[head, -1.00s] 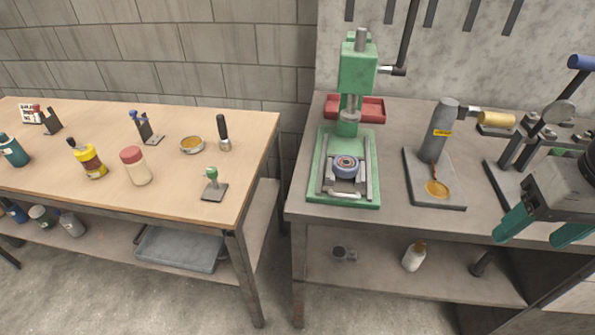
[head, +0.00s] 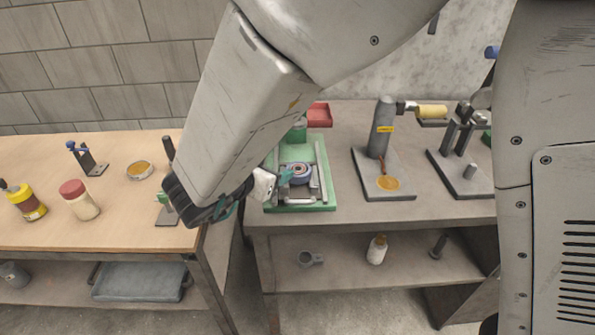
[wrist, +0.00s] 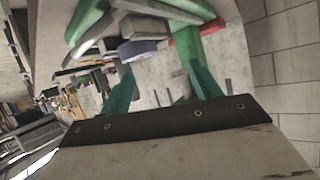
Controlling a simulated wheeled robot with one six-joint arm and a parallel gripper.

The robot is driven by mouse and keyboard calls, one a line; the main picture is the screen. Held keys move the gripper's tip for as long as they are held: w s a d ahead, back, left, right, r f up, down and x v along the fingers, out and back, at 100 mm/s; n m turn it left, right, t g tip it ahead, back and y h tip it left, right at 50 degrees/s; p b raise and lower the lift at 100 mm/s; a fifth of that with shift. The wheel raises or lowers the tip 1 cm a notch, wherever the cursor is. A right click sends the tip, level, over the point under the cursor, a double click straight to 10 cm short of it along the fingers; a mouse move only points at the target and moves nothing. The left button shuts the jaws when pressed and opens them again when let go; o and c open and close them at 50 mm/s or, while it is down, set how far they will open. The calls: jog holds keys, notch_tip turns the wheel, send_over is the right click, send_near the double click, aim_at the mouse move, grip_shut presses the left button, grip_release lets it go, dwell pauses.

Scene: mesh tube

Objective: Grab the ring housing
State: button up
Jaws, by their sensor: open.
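The ring housing appears to be the blue ring (head: 299,173) with a round, bearing-like centre, sitting in the bed of the green press (head: 322,160). In the wrist view the blue ring (wrist: 137,50) shows beyond the fingers, partly in front of the green press parts. My gripper (wrist: 160,82) is open, its two teal fingers spread with nothing between them. In the head view a teal fingertip (head: 284,177) shows just left of the blue ring; the rest is mostly behind my arm. Whether they touch is unclear.
A grey post fixture (head: 383,140) stands right of the press, with another lever fixture (head: 455,150) beyond. A red tray (head: 319,115) is behind the press. A wooden table (head: 110,225) stands left.

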aim_at(300, 168)
jog(key=shift+s+d+f+h, duration=0.1)
jog(key=shift+s+f+h, duration=0.3)
jog(key=shift+s, duration=0.2)
jog(key=shift+s+f+h, duration=0.25)
jog(key=shift+s+h, duration=0.15)
jog(key=shift+s, duration=0.15)
jog(key=x, duration=0.7)
jog(key=shift+d+r, duration=0.1)
jog(key=shift+d, duration=0.4)
jog(key=c, duration=0.9)
jog(key=shift+w+r, duration=0.1)
jog(key=shift+c, duration=0.2)
